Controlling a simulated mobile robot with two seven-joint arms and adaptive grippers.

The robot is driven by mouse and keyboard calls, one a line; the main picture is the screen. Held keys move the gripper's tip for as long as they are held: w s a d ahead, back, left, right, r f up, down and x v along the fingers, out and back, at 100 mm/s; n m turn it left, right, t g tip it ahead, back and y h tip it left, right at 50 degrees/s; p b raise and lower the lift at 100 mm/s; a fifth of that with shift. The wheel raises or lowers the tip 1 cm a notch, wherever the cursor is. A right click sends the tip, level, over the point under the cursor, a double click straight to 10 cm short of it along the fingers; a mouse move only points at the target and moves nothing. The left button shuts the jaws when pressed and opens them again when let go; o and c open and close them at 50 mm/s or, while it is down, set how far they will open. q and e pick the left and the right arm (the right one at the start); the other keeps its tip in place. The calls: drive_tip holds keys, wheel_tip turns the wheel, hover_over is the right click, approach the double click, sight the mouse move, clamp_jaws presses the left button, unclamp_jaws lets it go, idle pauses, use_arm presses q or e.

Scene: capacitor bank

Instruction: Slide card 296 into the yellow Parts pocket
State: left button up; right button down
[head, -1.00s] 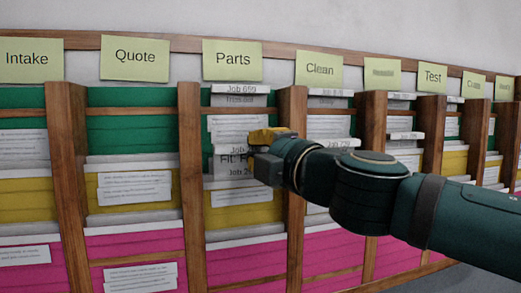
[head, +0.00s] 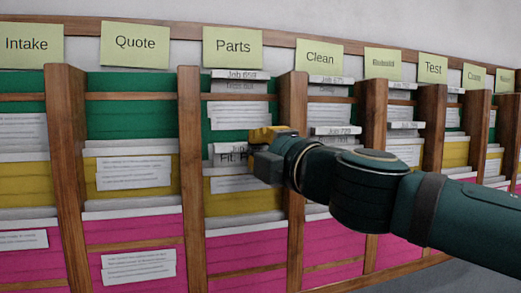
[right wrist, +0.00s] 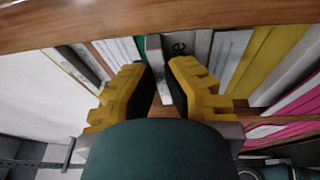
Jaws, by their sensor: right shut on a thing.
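My right gripper (head: 262,150) is shut on a pale card (head: 230,155) in the Parts column; the card's print is partly covered by the fingers and its number is not readable. The yellow Parts pocket (head: 243,205) is directly below, with a white label on its front. The card's visible lower edge meets the pocket's top edge; I cannot tell how far it is inside. In the right wrist view, the card (right wrist: 160,65) stands between the two yellow fingers (right wrist: 158,85). My left gripper is not in view.
The green Parts pocket (head: 212,133) above holds a card marked Job 659 (head: 240,76). Wooden dividers (head: 190,180) flank the column, the right one close behind my gripper. The pink Parts pocket (head: 245,255) lies below. Clean cards (head: 335,131) stand in the column to the right.

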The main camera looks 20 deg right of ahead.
drive_tip(key=c, duration=1.1)
unclamp_jaws()
drive_tip(key=shift+o, duration=0.2)
